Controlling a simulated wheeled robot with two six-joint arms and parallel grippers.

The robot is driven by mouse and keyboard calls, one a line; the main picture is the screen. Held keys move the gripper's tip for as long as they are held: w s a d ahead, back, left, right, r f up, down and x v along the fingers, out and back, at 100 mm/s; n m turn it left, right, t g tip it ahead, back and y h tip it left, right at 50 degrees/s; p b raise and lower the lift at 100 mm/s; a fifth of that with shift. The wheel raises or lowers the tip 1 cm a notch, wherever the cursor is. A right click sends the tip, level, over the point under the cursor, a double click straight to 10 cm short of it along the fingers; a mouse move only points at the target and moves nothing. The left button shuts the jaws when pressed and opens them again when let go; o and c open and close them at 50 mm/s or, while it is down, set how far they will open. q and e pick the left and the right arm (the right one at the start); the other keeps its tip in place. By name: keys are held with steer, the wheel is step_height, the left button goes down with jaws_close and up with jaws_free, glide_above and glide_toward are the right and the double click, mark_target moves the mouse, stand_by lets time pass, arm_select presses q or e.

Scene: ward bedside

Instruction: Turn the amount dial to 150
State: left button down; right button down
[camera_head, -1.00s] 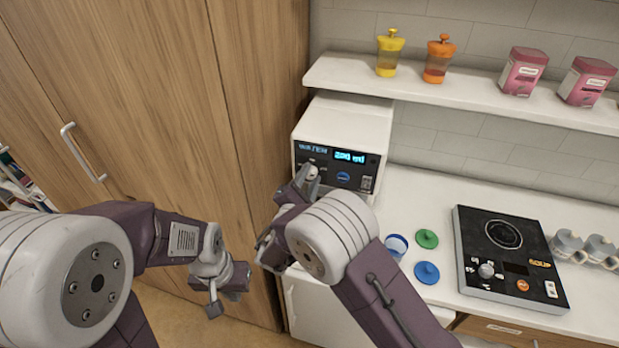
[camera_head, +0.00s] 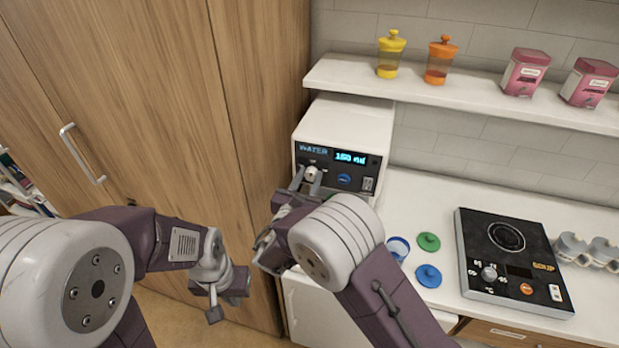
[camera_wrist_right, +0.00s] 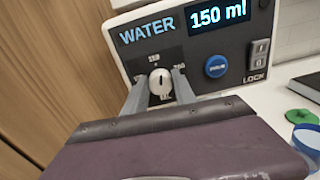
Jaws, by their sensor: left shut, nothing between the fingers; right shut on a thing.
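The water dispenser (camera_head: 345,112) is a white box with a black front panel against the wooden cabinet. Its display (camera_wrist_right: 219,13) reads 150 ml. The amount dial (camera_wrist_right: 160,84) is a pale round knob below the WATER label, with its pointer line upright toward the top mark. My right gripper (camera_head: 307,177) is at the panel, its grey fingers on either side of the dial, shut on it. My left gripper (camera_head: 214,314) is shut and empty, low at the left, away from the dispenser.
A blue button (camera_wrist_right: 215,66) and a LOCK switch (camera_wrist_right: 260,53) sit right of the dial. A blue cup (camera_head: 398,248), green lid (camera_head: 429,241) and blue lid (camera_head: 428,276) lie on the counter. A black cooktop (camera_head: 510,262) is farther right.

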steer(key=shift+f+n+p, duration=0.15)
steer(key=shift+n+p, duration=0.15)
steer(key=shift+n, duration=1.3)
steer(key=shift+f, duration=0.1)
steer(key=c, duration=1)
jaws_free()
steer(key=shift+a, duration=0.1)
